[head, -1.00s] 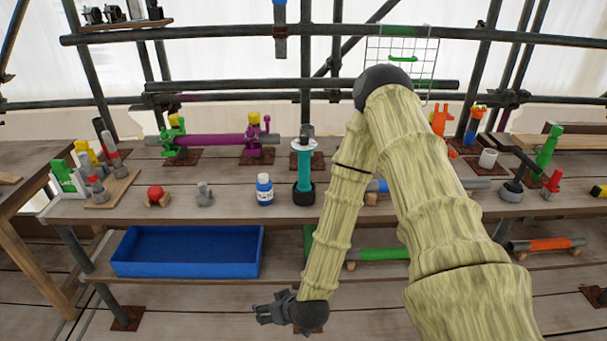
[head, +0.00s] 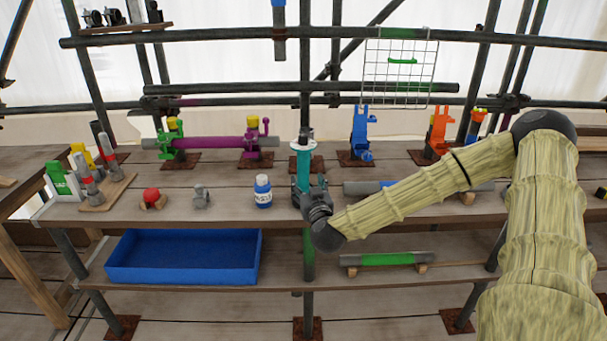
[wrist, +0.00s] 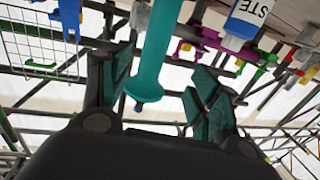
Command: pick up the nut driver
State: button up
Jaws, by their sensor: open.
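The nut driver looks to be the teal upright tool (head: 303,165) near the middle of the upper shelf, with a white disc at its top. My gripper (head: 309,190) is in front of its lower part, and hides its foot and dark holder. In the wrist view, the teal tool (wrist: 153,60) runs down from the top edge to a flared end with a small blue tip. It lies between the spread fingers of my open gripper (wrist: 160,80), with gaps on both sides. I cannot tell whether the fingers reach past it in depth.
A blue and white bottle (head: 263,191) stands close on the left, with a grey part (head: 201,197) and a red-topped part (head: 152,199) beyond. A grey tube (head: 362,188) lies to the right. A blue tray (head: 185,278) is on the lower shelf.

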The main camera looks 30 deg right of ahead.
aim_at(305, 166)
jog(key=shift+h, duration=0.3)
jog(key=x, duration=0.5)
jog(key=shift+w+d+r+p, duration=0.2)
jog(key=shift+d+r+p, duration=0.2)
jog(key=shift+d, duration=0.15)
jog(key=shift+r+p+x, duration=0.1)
jog(key=shift+p+x, duration=0.25)
jog(key=shift+x, duration=0.6)
jog(key=shift+r+p+x, duration=0.15)
jog(key=shift+p+x, duration=0.2)
jog(key=shift+x, duration=1.35)
jog(key=shift+a, duration=0.1)
grip_shut()
